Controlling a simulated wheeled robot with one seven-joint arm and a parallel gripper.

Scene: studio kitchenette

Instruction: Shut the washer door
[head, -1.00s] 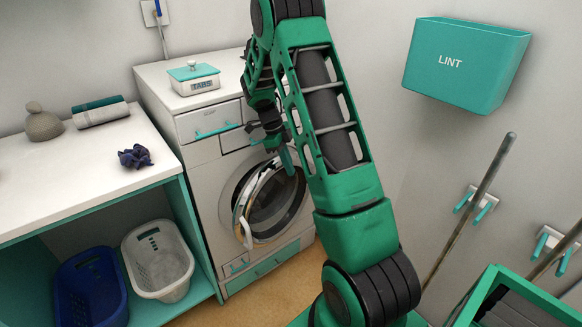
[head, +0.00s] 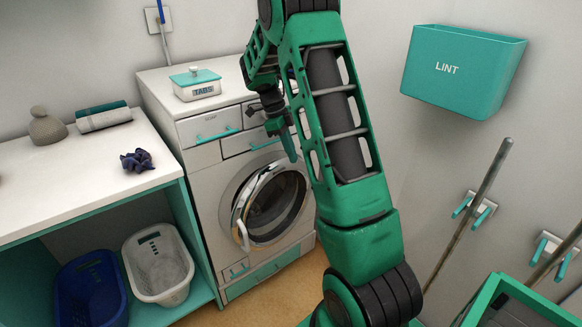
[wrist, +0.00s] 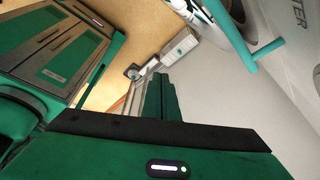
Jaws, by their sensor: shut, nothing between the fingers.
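The washer (head: 205,170) is a white front-loader against the back wall, left of my arm. Its round door (head: 272,205) has a chrome ring, dark glass and a white handle (head: 243,235) at the left. The door lies close to the front, its ring offset from the surround at the left; I cannot tell whether it is fully shut. My gripper (head: 291,157) is shut and empty, pointing down in front of the washer, above the door's upper right in the picture. My arm hides part of the washer's right side.
A counter (head: 70,180) with a crumpled dark cloth (head: 137,160) stands left of the washer, with blue (head: 90,290) and white baskets (head: 160,265) below. A tabs box (head: 196,84) sits on the washer. A lint bin (head: 463,72) hangs on the right wall. A teal-rimmed bin (head: 495,290) is at lower right.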

